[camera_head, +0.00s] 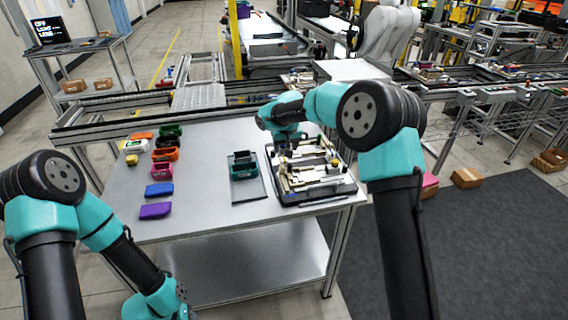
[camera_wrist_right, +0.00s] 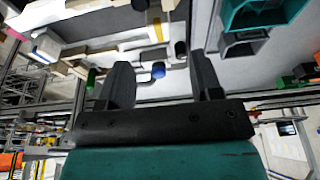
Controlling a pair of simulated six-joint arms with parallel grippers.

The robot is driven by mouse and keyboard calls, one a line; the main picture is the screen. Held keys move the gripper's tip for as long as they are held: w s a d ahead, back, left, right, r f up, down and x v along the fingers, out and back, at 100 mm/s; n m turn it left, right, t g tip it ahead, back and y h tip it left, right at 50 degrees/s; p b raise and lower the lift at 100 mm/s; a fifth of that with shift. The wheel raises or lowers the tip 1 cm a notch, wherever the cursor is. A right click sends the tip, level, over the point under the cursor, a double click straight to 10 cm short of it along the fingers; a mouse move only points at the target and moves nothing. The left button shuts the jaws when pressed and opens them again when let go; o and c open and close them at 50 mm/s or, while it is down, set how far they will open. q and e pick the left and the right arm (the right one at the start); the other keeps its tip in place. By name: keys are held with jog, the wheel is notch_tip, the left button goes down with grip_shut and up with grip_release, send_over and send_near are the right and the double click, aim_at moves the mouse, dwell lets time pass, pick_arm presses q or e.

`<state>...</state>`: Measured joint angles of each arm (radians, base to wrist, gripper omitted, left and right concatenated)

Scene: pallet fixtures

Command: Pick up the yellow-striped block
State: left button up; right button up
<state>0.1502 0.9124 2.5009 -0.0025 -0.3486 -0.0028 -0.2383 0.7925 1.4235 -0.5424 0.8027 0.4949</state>
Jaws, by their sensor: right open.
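My right gripper (camera_head: 284,146) hangs low over the pallet fixture (camera_head: 325,196) on the right of the table, partly hidden by its own arm. In the right wrist view my right gripper (camera_wrist_right: 160,62) has its fingers apart with nothing clasped between them. Beyond the fingertips is a pale block with a yellow stripe (camera_wrist_right: 181,50), in the fixture. A small yellow mark also shows on the fixture in the head view, too small to make out well. My left arm is low at the lower left; its gripper is hardly visible at the bottom edge.
A green holder (camera_head: 243,166) stands on a flat plate (camera_head: 248,190) left of the fixture. Coloured bins and blocks, among them a blue one (camera_head: 159,190) and a purple one (camera_head: 155,211), line the table's left. Bare table (camera_head: 205,180) lies between. A conveyor rail runs behind.

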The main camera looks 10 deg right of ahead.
aim_at(284, 158)
jog(key=shift+x, duration=1.5)
jog(key=shift+x, duration=2.6)
jog(key=c, duration=1)
jog(key=shift+r, duration=0.15)
notch_tip(284, 158, up, 10)
jog(key=shift+f, duration=0.1)
